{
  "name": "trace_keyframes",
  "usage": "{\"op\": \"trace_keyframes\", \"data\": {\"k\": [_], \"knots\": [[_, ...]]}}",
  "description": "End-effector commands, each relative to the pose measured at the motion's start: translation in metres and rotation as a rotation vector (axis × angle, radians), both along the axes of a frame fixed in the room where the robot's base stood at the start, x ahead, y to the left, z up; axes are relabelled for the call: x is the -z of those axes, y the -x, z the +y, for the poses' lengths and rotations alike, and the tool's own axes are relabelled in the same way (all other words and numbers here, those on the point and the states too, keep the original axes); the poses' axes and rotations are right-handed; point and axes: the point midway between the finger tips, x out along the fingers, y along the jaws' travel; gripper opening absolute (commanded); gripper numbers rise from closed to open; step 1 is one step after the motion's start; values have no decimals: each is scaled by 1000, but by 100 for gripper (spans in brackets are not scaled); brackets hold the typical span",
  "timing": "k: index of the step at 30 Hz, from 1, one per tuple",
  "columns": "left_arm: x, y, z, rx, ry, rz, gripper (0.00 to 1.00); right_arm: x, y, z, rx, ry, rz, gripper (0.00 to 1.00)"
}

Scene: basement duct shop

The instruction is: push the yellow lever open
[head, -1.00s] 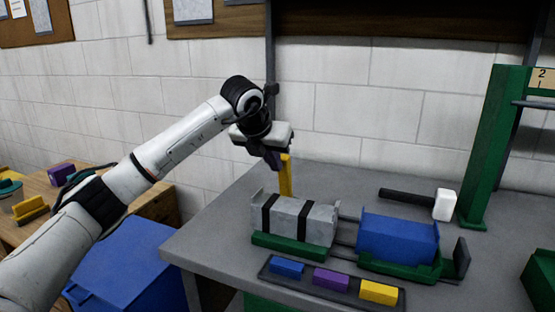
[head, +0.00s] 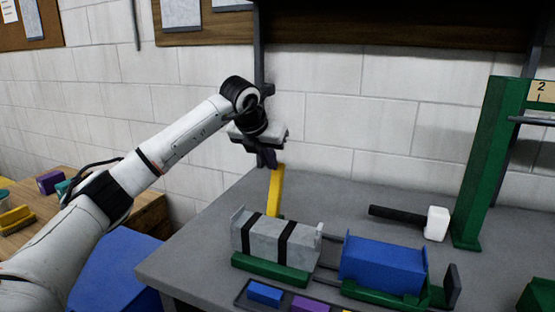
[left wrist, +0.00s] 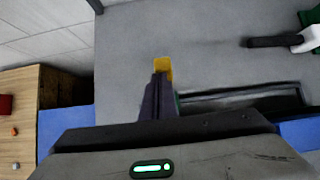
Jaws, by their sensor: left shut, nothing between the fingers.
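The yellow lever (head: 275,190) stands behind the grey block with black straps (head: 275,240) on the bench. Its top leans slightly to the right in the head view. My left gripper (head: 266,160) is shut and empty, with its fingertips at the lever's upper left side; I cannot tell whether they touch. In the left wrist view the closed fingers (left wrist: 159,88) cover part of the lever (left wrist: 163,66), and only its yellow end shows beyond them. My right gripper is not in view.
A blue block (head: 382,265) sits in a green holder to the right of the strapped block. A black-handled mallet (head: 410,221) lies behind it, near a green post (head: 482,165). A tray with coloured blocks (head: 265,293) is in front. The bench behind the lever is clear.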

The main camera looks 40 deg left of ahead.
Motion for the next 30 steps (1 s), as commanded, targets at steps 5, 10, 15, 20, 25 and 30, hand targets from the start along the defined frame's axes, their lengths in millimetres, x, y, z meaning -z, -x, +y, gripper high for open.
{"op": "trace_keyframes", "data": {"k": [5, 10, 15, 20, 25, 30], "knots": [[-9, -7, 8, -9, -12, -44, 0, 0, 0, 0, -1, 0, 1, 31], [-10, -7, 8, -10, -11, -46, 0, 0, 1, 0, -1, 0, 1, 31], [-12, -7, 8, -10, -10, -47, 0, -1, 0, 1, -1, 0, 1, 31], [-29, -7, 8, -11, -9, -48, 0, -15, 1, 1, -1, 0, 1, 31], [-56, -3, 7, -11, -6, -36, 0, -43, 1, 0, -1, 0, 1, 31], [-80, 2, 8, -16, -4, -26, 0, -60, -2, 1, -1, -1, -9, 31]]}}
